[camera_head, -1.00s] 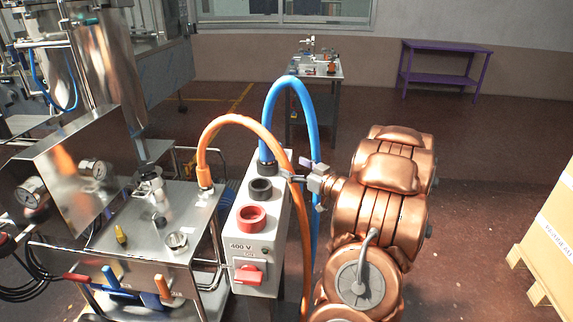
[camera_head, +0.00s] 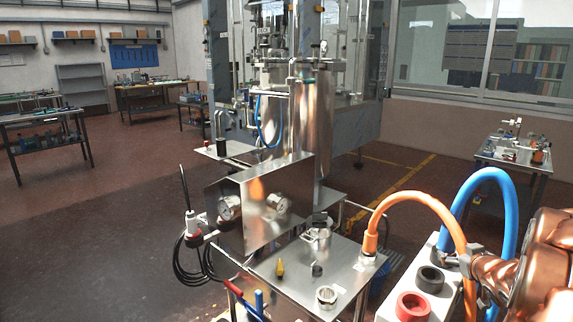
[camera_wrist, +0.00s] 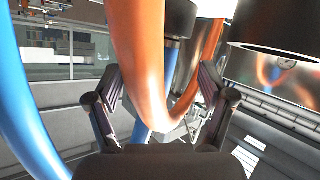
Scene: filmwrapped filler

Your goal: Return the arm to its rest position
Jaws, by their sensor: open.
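My gripper (camera_wrist: 159,84) is open in the wrist view, with one dark finger at each side. The orange hose (camera_wrist: 140,55) crosses the space between the fingers in the picture; I cannot tell whether it is between them or beyond. The blue hose (camera_wrist: 30,110) runs down the left of that view. In the head view my copper arm is at the right edge, partly cut off, and my gripper (camera_head: 468,268) shows small beside the white connector box, near the foot of the blue hose (camera_head: 485,178). The orange hose (camera_head: 425,197) arches left of it.
The white box (camera_head: 445,295) bears a red socket ring (camera_head: 413,305) and a black one (camera_head: 430,279). Left of it stands a steel filler table (camera_head: 340,262) with gauges and a tall cylinder. A small bench (camera_head: 515,155) stands behind. Open floor lies at the left.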

